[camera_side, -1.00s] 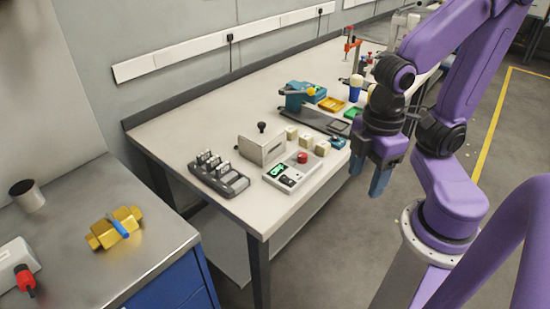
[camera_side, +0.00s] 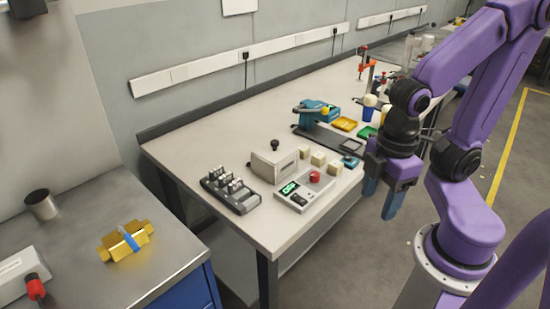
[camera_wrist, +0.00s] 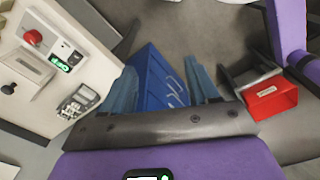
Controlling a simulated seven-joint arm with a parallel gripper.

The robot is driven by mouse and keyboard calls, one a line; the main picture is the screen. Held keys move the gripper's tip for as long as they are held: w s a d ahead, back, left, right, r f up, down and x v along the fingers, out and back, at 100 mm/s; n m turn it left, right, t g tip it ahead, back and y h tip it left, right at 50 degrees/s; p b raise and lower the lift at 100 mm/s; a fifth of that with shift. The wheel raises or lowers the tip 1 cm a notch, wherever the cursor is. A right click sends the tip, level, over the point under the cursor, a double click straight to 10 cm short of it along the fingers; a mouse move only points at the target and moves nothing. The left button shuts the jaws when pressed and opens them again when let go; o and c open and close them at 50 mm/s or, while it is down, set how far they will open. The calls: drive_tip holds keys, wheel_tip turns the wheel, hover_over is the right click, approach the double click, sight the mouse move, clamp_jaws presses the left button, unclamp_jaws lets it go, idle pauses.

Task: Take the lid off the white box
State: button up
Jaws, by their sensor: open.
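The white box (camera_side: 274,167) stands on the pale bench, left of my gripper in the side view. Its lid carries a black knob (camera_side: 275,145) and appears to be on the box. In the wrist view the box (camera_wrist: 27,68) and its knob (camera_wrist: 9,88) show at the left edge. My gripper (camera_side: 380,203) points down, open and empty, beyond the bench's front edge and apart from the box. In the wrist view its two blue fingers (camera_wrist: 161,68) are spread, with floor and a blue cabinet behind them.
A panel with a red button (camera_side: 305,188) stands in front of the box. Several cream cubes (camera_side: 318,159) sit right of it, and a grey rack (camera_side: 230,190) sits left. A red bin (camera_wrist: 270,100) is right of my gripper in the wrist view. Floor below my gripper looks clear.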

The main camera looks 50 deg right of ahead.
idle(0.4)
drive_tip(key=w+a+r+n+h, duration=0.1)
drive_tip(key=w+r, duration=0.2)
drive_tip(key=w, duration=1)
drive_tip(key=w+a+r+n, duration=0.1)
drive_tip(key=w+a+r, duration=0.1)
drive_tip(key=w, duration=1)
drive_tip(key=n, duration=0.1)
hover_over(275, 142)
drive_tip(key=shift+h, duration=0.4)
drive_tip(key=f, duration=0.8)
drive_tip(key=w+a+f, duration=0.1)
drive_tip(key=f, duration=0.3)
drive_tip(key=shift+f, duration=0.35)
drive_tip(key=shift+s+d+f, duration=0.1)
drive_tip(key=shift+d+f, duration=0.1)
drive_tip(key=shift+f, duration=0.65)
drive_tip(key=shift+s+d+f, duration=0.15)
drive_tip(key=shift+f, duration=0.7)
drive_tip(key=shift+s+d+f, duration=0.1)
drive_tip(key=shift+d+f, duration=0.1)
drive_tip(key=shift+f, duration=0.65)
drive_tip(key=shift+c, duration=0.3)
